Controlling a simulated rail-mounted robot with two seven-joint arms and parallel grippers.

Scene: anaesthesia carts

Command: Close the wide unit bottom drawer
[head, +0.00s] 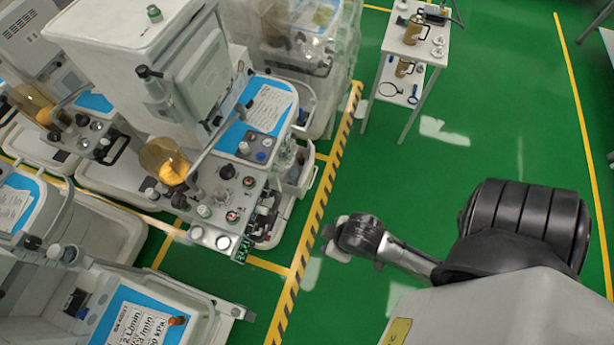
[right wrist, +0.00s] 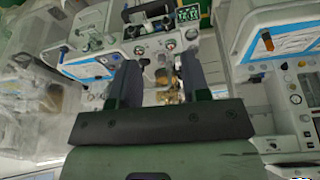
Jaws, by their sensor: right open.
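A large white anaesthesia cart (head: 130,40) with a gauge panel and a blue work surface stands left of centre in the head view. I cannot tell for sure which cart is the wide unit. No bottom drawer can be made out, and the lower cart fronts are mostly hidden from above. My right gripper (head: 338,250) is over the green floor, to the right of the cart and apart from it. In the right wrist view my right gripper (right wrist: 159,80) has its two dark fingers spread with nothing between them, facing the carts. My left gripper is not in view.
A small white trolley (head: 418,47) with bottles stands at the top right. Another cart (head: 165,312) with a blue-topped surface is at the lower left. A plastic-covered unit (head: 300,50) stands behind. Green floor right of the striped line (head: 310,240) is largely clear.

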